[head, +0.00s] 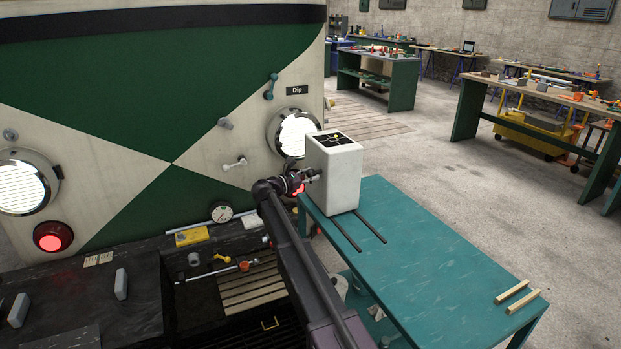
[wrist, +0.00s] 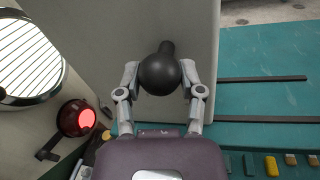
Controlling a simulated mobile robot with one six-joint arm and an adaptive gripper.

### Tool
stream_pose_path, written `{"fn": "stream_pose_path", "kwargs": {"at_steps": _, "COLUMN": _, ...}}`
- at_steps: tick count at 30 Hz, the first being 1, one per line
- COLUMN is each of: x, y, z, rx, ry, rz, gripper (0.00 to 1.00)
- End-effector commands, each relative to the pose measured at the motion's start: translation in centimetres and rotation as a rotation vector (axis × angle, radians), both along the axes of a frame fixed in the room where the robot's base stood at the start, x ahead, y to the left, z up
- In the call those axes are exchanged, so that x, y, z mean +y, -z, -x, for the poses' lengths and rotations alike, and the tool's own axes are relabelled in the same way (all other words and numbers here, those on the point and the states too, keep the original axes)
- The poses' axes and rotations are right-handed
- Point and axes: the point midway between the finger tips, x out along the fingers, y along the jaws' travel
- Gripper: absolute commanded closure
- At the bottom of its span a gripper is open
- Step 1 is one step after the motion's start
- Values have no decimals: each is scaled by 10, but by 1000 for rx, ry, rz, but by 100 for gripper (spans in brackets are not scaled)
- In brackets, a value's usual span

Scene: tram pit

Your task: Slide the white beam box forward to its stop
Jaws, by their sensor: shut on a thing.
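The white beam box (head: 336,178) stands upright on two dark rails (head: 358,227) on the teal table (head: 440,250). It is at the far left end of the table, close to the tram's round headlight (head: 292,133). In the wrist view the box's side face (wrist: 95,35) looks grey and fills the upper middle. A black ball knob (wrist: 160,72) sticks out from that face. My gripper (wrist: 160,78) is shut on the knob, one finger at each side. In the head view my gripper (head: 311,176) meets the box's left side. The box's front and any stop are hidden.
The green and cream tram front (head: 150,100) stands just beyond the box. A red lamp (head: 53,237) glows at left. A dark pit with slats (head: 250,290) lies below my arm. Two wooden strips (head: 517,297) lie at the table's near right. The middle tabletop is clear.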

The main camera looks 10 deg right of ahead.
Motion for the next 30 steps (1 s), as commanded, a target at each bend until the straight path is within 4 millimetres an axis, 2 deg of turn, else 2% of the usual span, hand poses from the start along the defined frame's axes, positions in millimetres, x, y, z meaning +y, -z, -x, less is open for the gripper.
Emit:
{"fn": "stream_pose_path", "kwargs": {"at_steps": 2, "x": 0, "y": 0, "z": -5, "rx": 0, "ry": -8, "rz": 0, "gripper": 100}}
{"fn": "stream_pose_path", "kwargs": {"at_steps": 3, "x": 1, "y": 0, "z": -5, "rx": 0, "ry": -9, "rz": 1, "gripper": 38}}
{"fn": "stream_pose_path", "kwargs": {"at_steps": 5, "x": 1, "y": 0, "z": -5, "rx": 0, "ry": -8, "rz": 0, "gripper": 21}}
{"fn": "stream_pose_path", "kwargs": {"at_steps": 6, "x": 1, "y": 0, "z": -5, "rx": 0, "ry": -8, "rz": 0, "gripper": 16}}
{"fn": "stream_pose_path", "kwargs": {"at_steps": 20, "x": 0, "y": 0, "z": -1, "rx": 0, "ry": -5, "rz": 1, "gripper": 16}}
{"fn": "stream_pose_path", "kwargs": {"at_steps": 26, "x": -3, "y": 0, "z": 9, "rx": 0, "ry": -5, "rz": 1, "gripper": 16}}
{"fn": "stream_pose_path", "kwargs": {"at_steps": 30, "x": -7, "y": 0, "z": 23, "rx": 0, "ry": -4, "rz": 1, "gripper": 16}}
